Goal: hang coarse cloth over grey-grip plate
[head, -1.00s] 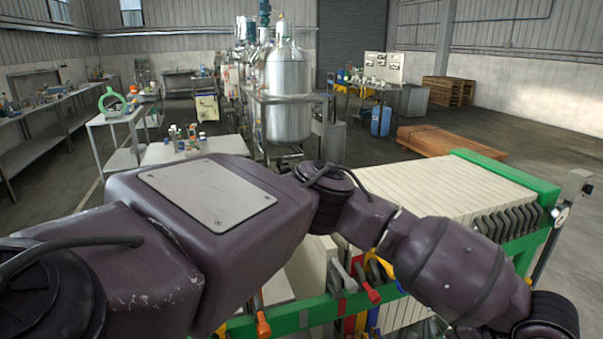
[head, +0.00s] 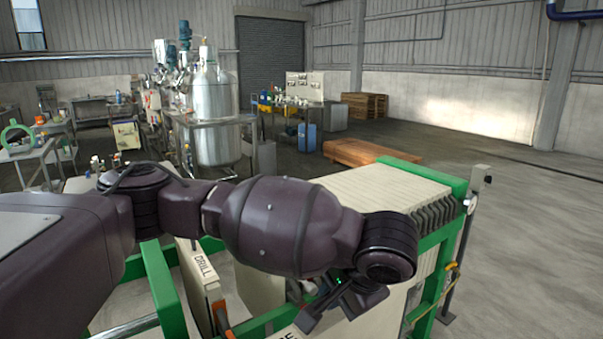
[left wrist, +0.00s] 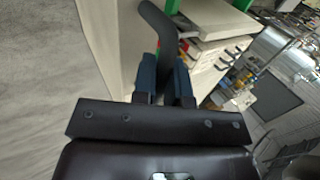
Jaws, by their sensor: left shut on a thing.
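My left gripper (left wrist: 164,72) is shut on a dark grey curved grip (left wrist: 160,33) beside a pale cream panel (left wrist: 105,28). In the head view my left gripper (head: 338,300) is low, over the near side of the green press frame, partly hidden by my arm. A cream panel marked DRILL (head: 199,272) stands left of it. The lettering on another panel at the bottom edge is cut off. I cannot tell which surface is the coarse cloth. My right gripper is not in view.
The green frame (head: 165,290) holds a pack of cream plates (head: 390,190) at the right. An orange handle (head: 219,312) sticks up near the DRILL panel. A steel tank (head: 216,110) and a wooden stack (head: 365,151) stand farther back. Open floor lies right.

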